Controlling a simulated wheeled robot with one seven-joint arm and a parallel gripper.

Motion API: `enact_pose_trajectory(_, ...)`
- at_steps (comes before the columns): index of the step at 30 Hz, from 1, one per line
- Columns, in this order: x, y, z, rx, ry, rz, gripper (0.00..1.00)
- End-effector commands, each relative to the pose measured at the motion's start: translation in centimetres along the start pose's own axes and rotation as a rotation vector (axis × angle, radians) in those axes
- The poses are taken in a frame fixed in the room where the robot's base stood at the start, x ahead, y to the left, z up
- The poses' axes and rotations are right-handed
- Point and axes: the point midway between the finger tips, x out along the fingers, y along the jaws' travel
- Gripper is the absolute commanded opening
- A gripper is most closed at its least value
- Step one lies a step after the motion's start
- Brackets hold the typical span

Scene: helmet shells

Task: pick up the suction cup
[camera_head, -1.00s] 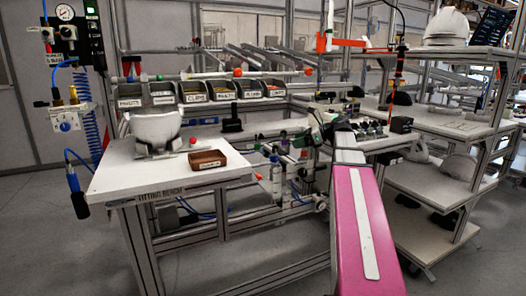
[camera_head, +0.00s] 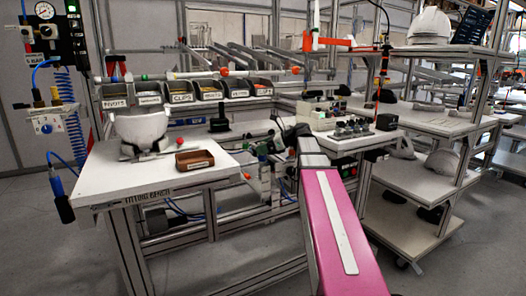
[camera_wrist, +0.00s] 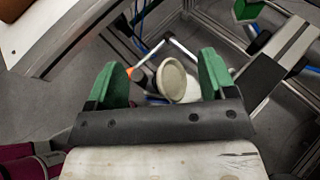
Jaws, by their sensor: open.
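I cannot pick out the suction cup with certainty. A black upright piece on a flat base (camera_head: 220,122) stands at the back of the white fitting bench; it may be the suction cup, but it is small. My gripper (camera_wrist: 160,68) shows two green fingers, wide apart with nothing held between them. Beyond the fingers in the wrist view, lower down, is a pale round-ended object (camera_wrist: 172,80) with an orange-tipped piece (camera_wrist: 140,74) beside it. In the head view my pink arm reaches toward the bench's right side, and the fingers are not clear there.
A side bench with dark knobs (camera_head: 352,130) and a shelf rack (camera_head: 410,180) stand right. Aluminium frame bars surround my gripper.

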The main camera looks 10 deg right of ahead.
Motion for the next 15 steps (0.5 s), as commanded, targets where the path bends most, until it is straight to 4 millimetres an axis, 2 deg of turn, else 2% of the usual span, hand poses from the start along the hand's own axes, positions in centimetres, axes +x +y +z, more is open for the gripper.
enact_pose_trajectory(7,0.43,-0.03,0.00,0.000,0.000,-0.002,0.77)
enact_pose_trajectory(8,0.43,-0.02,0.01,0.000,0.000,-0.002,0.74)
enact_pose_trajectory(12,0.42,-0.02,0.01,0.000,0.000,-0.001,0.28)
enact_pose_trajectory(15,0.42,-0.01,0.00,0.000,0.000,-0.001,0.25)
